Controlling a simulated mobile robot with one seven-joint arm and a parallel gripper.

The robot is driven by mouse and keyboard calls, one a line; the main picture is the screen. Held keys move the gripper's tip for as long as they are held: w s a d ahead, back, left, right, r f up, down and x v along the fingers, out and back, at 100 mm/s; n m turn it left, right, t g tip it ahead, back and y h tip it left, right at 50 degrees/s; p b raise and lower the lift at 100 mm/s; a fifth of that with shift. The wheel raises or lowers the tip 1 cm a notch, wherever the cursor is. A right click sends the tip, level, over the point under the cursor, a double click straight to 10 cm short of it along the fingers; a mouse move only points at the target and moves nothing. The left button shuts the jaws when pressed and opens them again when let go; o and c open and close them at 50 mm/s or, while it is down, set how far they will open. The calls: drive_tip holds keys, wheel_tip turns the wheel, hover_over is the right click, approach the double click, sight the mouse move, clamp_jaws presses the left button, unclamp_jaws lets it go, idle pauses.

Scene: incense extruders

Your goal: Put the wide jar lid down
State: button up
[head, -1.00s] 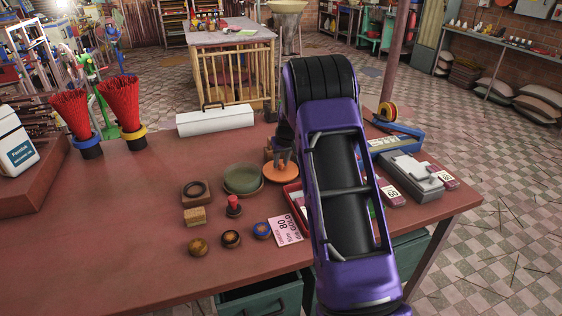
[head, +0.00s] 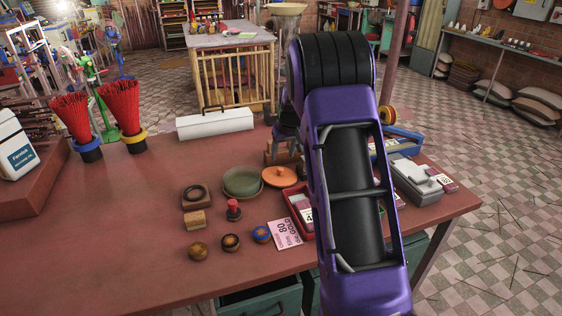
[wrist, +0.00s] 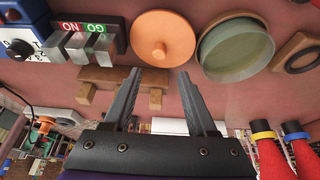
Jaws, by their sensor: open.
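The wide jar lid, an orange disc with a small knob, lies flat, knob up, on the red-brown table in the head view (head: 279,177). It also shows in the wrist view (wrist: 165,25). The green wide jar (head: 242,182) stands open just left of it in the head view. My gripper (wrist: 160,72) is open and empty, its two fingers apart and clear of the lid. In the head view my arm hides most of the gripper; part of it shows just behind the lid.
A small wooden stand (wrist: 112,80) is close to my fingers. A white box (head: 215,123) stands behind. The table's left middle (head: 110,210) is clear.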

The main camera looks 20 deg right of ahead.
drive_tip(key=v, duration=0.5)
drive_tip(key=shift+s+r, duration=0.15)
drive_tip(key=shift+r, duration=0.2)
drive_tip(key=shift+r, duration=0.1)
